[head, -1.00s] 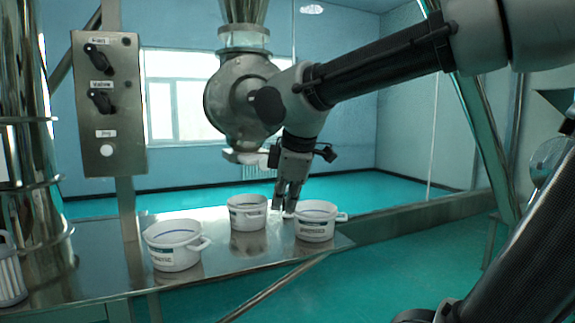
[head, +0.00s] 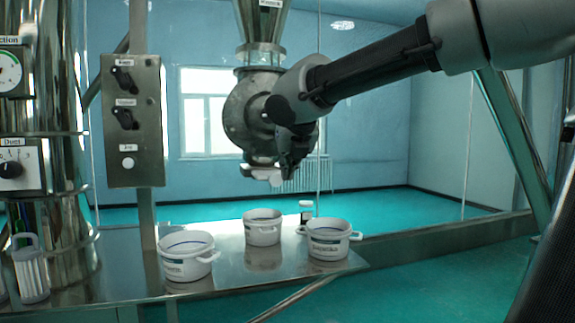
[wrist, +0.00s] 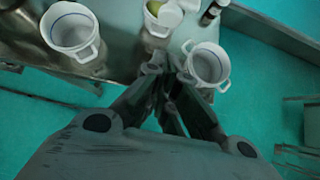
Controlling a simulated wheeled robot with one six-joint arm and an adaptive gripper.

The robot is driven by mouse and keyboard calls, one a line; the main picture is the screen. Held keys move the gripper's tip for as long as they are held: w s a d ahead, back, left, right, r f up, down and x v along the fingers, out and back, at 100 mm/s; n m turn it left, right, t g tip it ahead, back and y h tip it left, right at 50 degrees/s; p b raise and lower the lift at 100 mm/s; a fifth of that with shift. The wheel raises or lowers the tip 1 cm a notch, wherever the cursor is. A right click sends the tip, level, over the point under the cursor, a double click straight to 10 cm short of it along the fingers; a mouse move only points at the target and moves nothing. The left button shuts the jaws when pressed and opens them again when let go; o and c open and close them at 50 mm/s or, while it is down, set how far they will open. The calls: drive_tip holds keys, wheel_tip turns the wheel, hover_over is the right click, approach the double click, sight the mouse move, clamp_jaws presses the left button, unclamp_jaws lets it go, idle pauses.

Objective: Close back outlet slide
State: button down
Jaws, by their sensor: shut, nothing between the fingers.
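The round metal outlet housing (head: 243,115) hangs under a steel funnel in the head view. A pale outlet piece (head: 262,172) sticks out at its lower end; I take this to be the slide, but cannot tell how far open it is. My gripper (head: 288,165) is just right of this piece, foreshortened and dark, partly hiding the housing. In the wrist view my gripper (wrist: 168,68) is shut and empty, above the table between the middle pot (wrist: 160,16) and the right pot (wrist: 208,66). I cannot tell whether it touches the outlet piece.
A left pot (head: 187,257), the middle pot and the right pot stand on the steel table (head: 225,282). A small dark bottle (head: 305,212) stands behind them. A control box (head: 133,120) with knobs is on a post at left. Open floor lies to the right.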

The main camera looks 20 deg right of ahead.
drive_tip(key=w+f, duration=0.5)
drive_tip(key=w, duration=0.3)
drive_tip(key=shift+w, duration=0.3)
drive_tip(key=shift+d, duration=0.1)
